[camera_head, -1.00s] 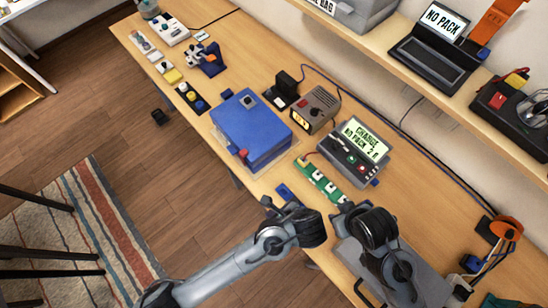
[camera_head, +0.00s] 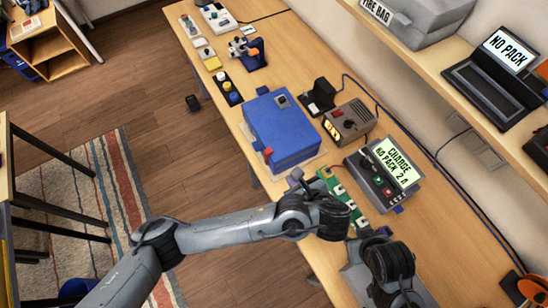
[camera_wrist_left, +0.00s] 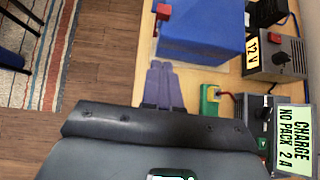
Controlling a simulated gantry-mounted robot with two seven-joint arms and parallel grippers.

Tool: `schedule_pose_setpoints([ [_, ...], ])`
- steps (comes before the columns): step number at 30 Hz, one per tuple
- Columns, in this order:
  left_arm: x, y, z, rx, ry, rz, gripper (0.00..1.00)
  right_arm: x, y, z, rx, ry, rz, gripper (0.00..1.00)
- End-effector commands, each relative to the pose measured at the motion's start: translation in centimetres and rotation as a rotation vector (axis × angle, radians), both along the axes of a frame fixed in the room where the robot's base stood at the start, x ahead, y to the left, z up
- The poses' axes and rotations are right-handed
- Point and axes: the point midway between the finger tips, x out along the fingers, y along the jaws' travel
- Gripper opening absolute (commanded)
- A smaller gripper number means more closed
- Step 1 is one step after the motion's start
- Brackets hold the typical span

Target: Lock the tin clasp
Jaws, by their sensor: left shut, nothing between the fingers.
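The blue tin (camera_head: 287,128) stands shut-lidded on the bench, left of the charger. A red clasp (camera_head: 267,153) sits on its near left corner; it also shows in the left wrist view (camera_wrist_left: 163,11). Whether the clasp is locked cannot be told. My left gripper (camera_head: 296,179) is shut and empty, just in front of the tin and apart from the clasp. In the left wrist view its fingers (camera_wrist_left: 159,72) lie together, pointing at the tin's near side. My right arm (camera_head: 390,262) is at the bottom right; its fingertips cannot be made out.
A green strip (camera_head: 343,196) lies right beside my left gripper. The charger (camera_head: 385,170) and a grey 12 V box (camera_head: 349,122) stand right of the tin. A black stand (camera_head: 318,97) is behind it. The bench's left edge runs close by the tin.

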Motion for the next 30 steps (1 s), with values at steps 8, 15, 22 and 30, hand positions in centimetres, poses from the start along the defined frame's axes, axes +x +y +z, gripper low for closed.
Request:
schedule_pose_setpoints([
  [8, 1.6, 1.0, -1.6, 0.004, 0.0, 0.002, 0.0, 0.0, 0.0, 0.2, -0.001, 0.0, 0.001, 0.33],
  [15, 4.4, 2.4, -4.6, 0.005, 0.0, 0.003, 0.0, 0.0, -0.1, 0.5, -0.004, -0.001, 0.002, 0.33],
  [22, 7.2, 3.8, -6.6, 0.001, -0.002, 0.004, 0.0, 0.0, -0.1, 0.9, -0.004, 0.0, 0.002, 0.33],
  [30, 9.5, 5.0, -6.7, 0.001, 0.002, 0.001, 0.0, 0.0, -0.1, 1.5, -0.004, 0.0, 0.002, 0.33],
])
